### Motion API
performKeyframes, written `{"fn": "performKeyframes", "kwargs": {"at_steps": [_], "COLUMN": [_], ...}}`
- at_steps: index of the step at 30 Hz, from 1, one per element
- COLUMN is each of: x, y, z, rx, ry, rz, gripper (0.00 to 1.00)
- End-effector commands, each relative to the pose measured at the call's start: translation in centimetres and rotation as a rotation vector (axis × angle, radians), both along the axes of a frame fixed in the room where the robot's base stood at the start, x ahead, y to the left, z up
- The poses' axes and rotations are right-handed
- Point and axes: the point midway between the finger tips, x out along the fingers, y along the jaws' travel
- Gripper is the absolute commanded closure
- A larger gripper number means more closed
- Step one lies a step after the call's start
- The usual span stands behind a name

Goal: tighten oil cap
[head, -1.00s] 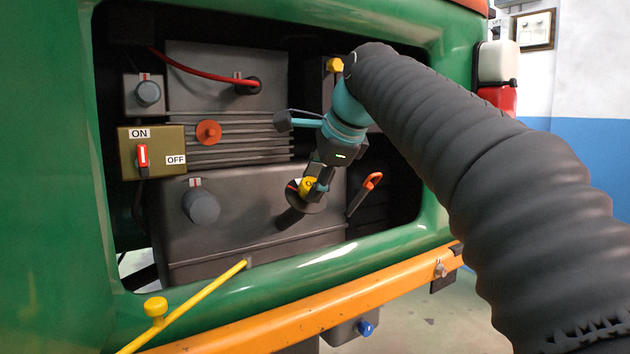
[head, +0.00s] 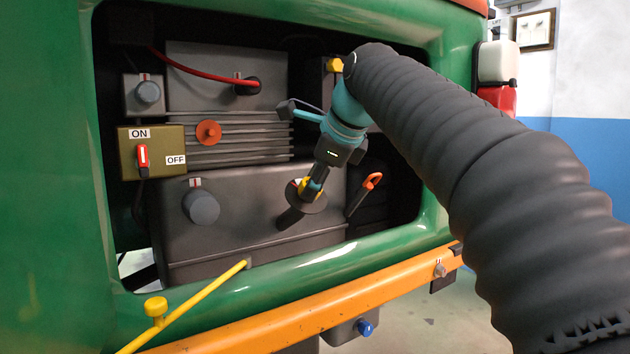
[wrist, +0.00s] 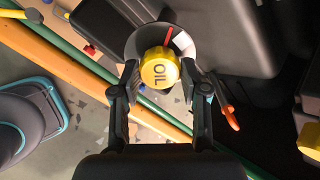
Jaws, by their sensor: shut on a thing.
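The yellow oil cap (wrist: 160,70), marked OIL, sits on a round dark filler neck in the wrist view. A red mark and a white patch show on the neck's flange (wrist: 182,42) beside the cap. My gripper (wrist: 160,78) is shut on the cap, one finger on each side. In the head view my gripper (head: 312,188) reaches down into the engine bay onto the neck, and the cap (head: 304,187) is partly hidden by the fingers.
The green body opening (head: 380,240) frames the bay. Left of my gripper are a grey knob (head: 201,207), an orange cap (head: 208,132) and an ON/OFF switch box (head: 152,150). A yellow rod (head: 205,290) crosses the lower edge.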

Motion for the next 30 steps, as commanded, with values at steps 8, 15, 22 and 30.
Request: {"fn": "performKeyframes", "kwargs": {"at_steps": [8, 15, 22, 30], "x": [0.14, 0.16, 0.17, 0.18], "y": [0.07, 0.09, 0.09, 0.10], "z": [-0.38, -0.45, -0.50, -0.52], "rx": [0.123, 0.183, 0.184, 0.242], "ry": [0.090, 0.132, 0.133, 0.173], "rz": [-0.178, -0.266, -0.267, -0.350], "gripper": [0.86, 0.86, 0.86, 0.33]}}
